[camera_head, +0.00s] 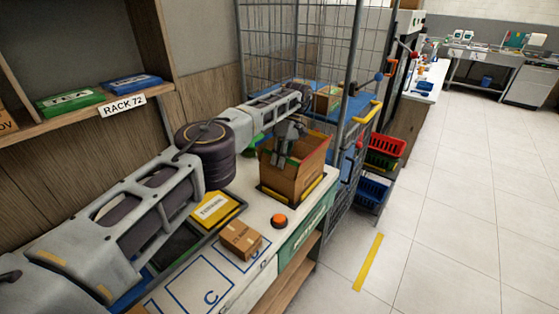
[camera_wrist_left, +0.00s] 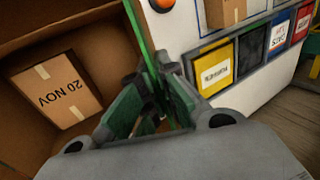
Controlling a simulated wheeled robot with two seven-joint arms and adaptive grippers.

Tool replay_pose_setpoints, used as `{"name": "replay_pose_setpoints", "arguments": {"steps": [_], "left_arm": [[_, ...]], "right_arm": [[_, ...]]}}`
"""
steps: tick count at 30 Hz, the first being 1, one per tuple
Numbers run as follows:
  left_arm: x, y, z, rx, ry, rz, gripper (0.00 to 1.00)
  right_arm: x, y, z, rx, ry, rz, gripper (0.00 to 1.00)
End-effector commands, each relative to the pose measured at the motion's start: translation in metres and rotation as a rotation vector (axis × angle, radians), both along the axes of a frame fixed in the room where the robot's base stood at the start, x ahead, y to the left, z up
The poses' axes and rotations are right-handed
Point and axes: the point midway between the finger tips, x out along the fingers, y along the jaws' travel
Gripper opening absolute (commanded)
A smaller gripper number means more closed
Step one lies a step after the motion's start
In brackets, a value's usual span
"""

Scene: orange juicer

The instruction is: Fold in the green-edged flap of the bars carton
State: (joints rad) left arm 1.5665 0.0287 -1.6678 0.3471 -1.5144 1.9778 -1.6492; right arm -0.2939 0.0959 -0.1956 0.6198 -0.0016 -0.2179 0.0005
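The bars carton (camera_head: 300,184) is an open brown box on the white counter. My left gripper (camera_head: 283,158) reaches down at its left opening, fingers low and close to the wall. In the left wrist view, the green-edged flap (camera_wrist_left: 139,32) shows as a thin green strip running down to the fingers of my left gripper (camera_wrist_left: 152,82). The fingers touch or nearly touch it; whether they hold it is unclear. A small brown box marked 20 NOV (camera_wrist_left: 58,90) lies inside the carton. My right gripper is not in view.
An orange button (camera_head: 279,221), a small brown box (camera_head: 240,240) and a yellow card (camera_head: 214,208) sit on the counter in front. A wire cage (camera_head: 300,45) rises behind. Red and blue baskets hang right.

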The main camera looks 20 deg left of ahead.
Motion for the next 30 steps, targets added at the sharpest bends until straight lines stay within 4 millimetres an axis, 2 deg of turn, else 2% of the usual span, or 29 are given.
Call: {"name": "replay_pose_setpoints", "arguments": {"steps": [2, 3, 7, 30], "left_arm": [[0.0000, -0.0001, 0.0002, 0.000, 0.000, 0.000, 0.00], [0.0000, 0.0000, 0.0002, 0.000, 0.000, 0.000, 0.07], [0.0000, 0.0000, 0.0002, 0.000, 0.000, 0.000, 0.24], [-0.0005, 0.0012, 0.0008, -0.005, -0.011, 0.000, 0.24]], "right_arm": [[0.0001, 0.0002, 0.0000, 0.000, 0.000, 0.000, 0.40], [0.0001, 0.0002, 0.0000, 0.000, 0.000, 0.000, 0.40], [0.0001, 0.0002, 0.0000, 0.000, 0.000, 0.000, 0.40], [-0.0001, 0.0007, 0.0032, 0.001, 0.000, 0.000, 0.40]]}}
